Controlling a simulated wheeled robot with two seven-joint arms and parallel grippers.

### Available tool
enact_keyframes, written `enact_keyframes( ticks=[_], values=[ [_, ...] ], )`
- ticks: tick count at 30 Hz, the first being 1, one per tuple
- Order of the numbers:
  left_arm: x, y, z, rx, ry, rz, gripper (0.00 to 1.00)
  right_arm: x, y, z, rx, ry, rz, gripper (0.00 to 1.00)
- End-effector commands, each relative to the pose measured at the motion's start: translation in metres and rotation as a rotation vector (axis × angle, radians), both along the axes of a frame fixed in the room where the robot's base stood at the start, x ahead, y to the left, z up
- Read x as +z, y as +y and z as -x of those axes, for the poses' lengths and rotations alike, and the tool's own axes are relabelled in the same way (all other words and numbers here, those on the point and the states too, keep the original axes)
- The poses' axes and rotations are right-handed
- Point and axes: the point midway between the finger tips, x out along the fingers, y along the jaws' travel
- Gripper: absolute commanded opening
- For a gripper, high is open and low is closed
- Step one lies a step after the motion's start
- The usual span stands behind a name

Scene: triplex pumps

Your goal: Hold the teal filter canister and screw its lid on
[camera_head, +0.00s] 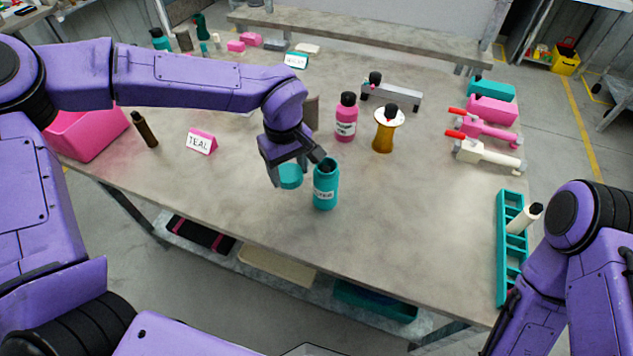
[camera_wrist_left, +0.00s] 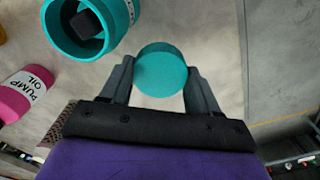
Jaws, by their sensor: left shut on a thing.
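The teal filter canister (camera_head: 325,188) stands upright and open-topped near the front middle of the table. Its label faces the front. In the left wrist view the canister (camera_wrist_left: 68,44) shows at the upper left with a dark core inside its mouth. My left gripper (camera_head: 293,164) is shut on the teal lid (camera_head: 290,177), a round cap, just left of the canister and apart from it. In the left wrist view the lid (camera_wrist_left: 162,70) sits between both fingers. My right arm shows at the lower right, but its gripper jaws are not visible.
A pink pump oil bottle (camera_head: 346,118) and an amber part with a white flange (camera_head: 384,130) stand behind the canister. A teal rack (camera_head: 510,255) is at the right edge. Table right of the canister is clear.

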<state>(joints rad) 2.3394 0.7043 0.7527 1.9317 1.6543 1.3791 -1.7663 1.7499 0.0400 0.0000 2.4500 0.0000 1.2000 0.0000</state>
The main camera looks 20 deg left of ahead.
Motion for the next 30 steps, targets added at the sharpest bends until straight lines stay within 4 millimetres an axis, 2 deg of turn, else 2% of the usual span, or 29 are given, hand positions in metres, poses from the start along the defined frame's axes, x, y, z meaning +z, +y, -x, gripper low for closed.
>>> enact_keyframes(
  ticks=[3, 9, 15, 22, 26, 30],
  values=[
    [-0.005, 0.002, -0.004, -0.313, 0.0, -0.001, 0.32, 0.0, 0.0, 0.0, 0.0, 0.0, 0.0, 0.87],
    [-0.01, 0.006, -0.01, -0.724, -0.002, -0.004, 0.32, 0.0, 0.0, 0.0, 0.0, 0.0, 0.0, 0.87],
    [-0.012, 0.007, -0.011, -0.873, -0.001, -0.004, 0.32, 0.0, 0.0, 0.0, 0.0, 0.0, 0.0, 0.87],
    [-0.012, 0.007, -0.011, -0.878, -0.001, -0.004, 0.32, 0.0, 0.0, 0.0, 0.0, 0.0, 0.0, 0.87],
    [-0.012, 0.007, -0.011, -0.877, -0.001, -0.004, 0.32, 0.0, 0.0, 0.0, 0.0, 0.0, 0.0, 0.44],
    [-0.012, 0.007, -0.011, -0.877, -0.001, -0.004, 0.32, 0.0, 0.0, 0.0, 0.0, 0.0, 0.0, 0.43]
  ],
)
